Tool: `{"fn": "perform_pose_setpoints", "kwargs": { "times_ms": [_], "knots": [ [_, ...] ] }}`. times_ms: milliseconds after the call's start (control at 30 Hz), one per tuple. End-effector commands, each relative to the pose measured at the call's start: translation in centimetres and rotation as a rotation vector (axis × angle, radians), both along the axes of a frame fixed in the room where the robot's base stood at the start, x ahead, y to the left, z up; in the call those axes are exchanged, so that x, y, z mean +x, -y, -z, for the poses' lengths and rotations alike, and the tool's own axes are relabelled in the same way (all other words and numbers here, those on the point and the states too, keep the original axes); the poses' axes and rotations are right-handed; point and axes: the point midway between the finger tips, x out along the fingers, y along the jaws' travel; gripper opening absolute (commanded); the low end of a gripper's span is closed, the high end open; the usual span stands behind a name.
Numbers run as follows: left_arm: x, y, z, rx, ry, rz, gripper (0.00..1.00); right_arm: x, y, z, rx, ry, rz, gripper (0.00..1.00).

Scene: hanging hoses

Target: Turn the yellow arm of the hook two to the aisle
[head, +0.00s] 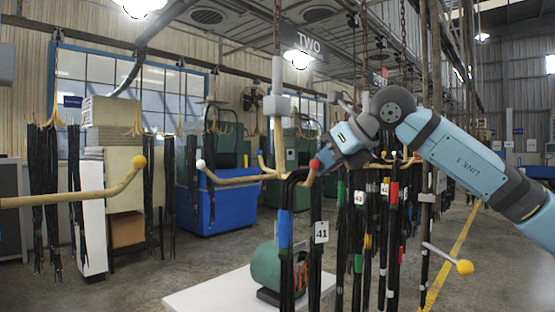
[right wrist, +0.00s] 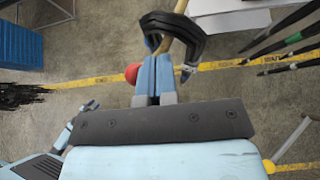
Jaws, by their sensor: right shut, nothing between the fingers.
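Hook two hangs under the TWO sign (head: 311,43), on a pale vertical post (head: 277,105) with wooden arms. One arm (head: 235,180) reaches left to a white ball tip (head: 200,164). Another ends in a red ball (head: 314,164) and carries black hoses with tag 41 (head: 321,232). A short arm (head: 264,165) points away; its tip colour is too small to tell. My right gripper (head: 322,161) is shut and empty beside the red-tipped arm. In the right wrist view its fingers (right wrist: 154,78) are beside the red ball (right wrist: 131,73) and below the draped hoses (right wrist: 190,38); contact is unclear.
A wooden arm with a yellow ball (head: 139,161) enters from the left. Another yellow ball (head: 465,267) is at lower right. A white table (head: 195,296) with a green machine (head: 266,265) stands below. Hoses crowd the right. Yellow floor line (head: 452,256) marks the floor there.

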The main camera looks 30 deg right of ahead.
Motion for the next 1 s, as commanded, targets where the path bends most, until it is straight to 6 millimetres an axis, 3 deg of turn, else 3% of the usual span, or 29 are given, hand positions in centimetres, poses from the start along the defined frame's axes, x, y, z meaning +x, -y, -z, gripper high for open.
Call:
{"fn": "perform_pose_setpoints", "kwargs": {
  "times_ms": [1000],
  "knots": [
    [0.2, 0.1, 0.7, -0.007, -0.001, -0.005, 0.43, 1.6, -9.0, 0.0, -0.001, -0.001, -0.002, 0.0]
  ]
}}
